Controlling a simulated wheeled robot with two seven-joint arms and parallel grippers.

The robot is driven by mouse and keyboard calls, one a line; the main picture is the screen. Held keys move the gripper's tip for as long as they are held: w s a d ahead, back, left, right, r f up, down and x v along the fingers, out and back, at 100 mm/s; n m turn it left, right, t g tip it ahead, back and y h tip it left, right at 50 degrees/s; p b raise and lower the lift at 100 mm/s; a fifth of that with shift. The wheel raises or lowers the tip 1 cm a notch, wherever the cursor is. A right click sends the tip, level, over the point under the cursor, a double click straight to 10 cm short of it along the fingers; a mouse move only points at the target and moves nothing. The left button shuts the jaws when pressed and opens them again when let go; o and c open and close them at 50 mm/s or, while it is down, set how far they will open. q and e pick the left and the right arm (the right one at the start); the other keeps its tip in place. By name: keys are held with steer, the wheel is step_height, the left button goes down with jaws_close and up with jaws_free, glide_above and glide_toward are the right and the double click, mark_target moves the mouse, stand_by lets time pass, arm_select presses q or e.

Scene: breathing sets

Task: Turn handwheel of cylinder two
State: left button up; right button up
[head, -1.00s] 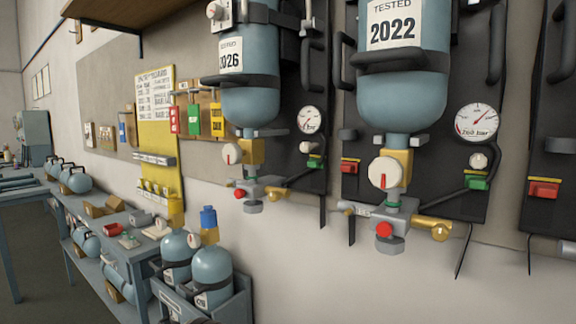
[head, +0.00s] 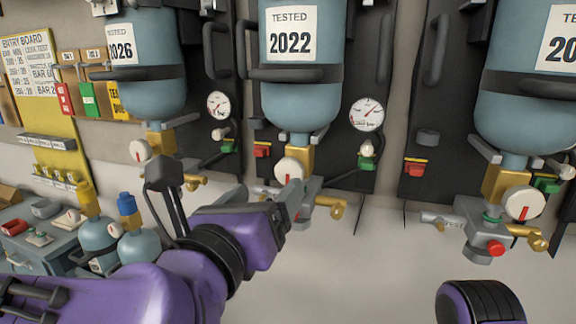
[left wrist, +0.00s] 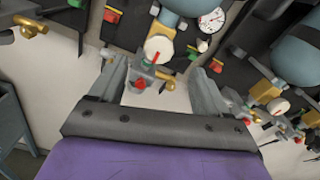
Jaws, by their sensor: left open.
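The middle cylinder (head: 299,105), tagged TESTED 2022, hangs on a dark panel. Its white handwheel (head: 289,171) with a red mark sits on a brass valve; my left gripper covers part of the fitting below. My left gripper (head: 290,200) is in front of this valve, in the lower middle of the head view. In the left wrist view its two fingers (left wrist: 162,90) are spread and empty, and the handwheel (left wrist: 158,48) shows beyond and between them, apart from both. A red knob (left wrist: 140,84) shows below the handwheel.
A left cylinder (head: 142,70) and a right cylinder (head: 533,90) hang beside it with similar valves. A gauge (head: 366,113) is right of the middle valve. Small cylinders (head: 139,247) stand lower left by a bench. The wall below the valves is clear.

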mark_target(287, 169)
arm_select(q)
steer(key=p+x, duration=0.3)
steer(key=x, duration=0.7)
steer(key=shift+w+d+f, duration=0.15)
steer(key=shift+w+f, duration=0.05)
steer(key=shift+w, duration=0.1)
steer(key=c, duration=1)
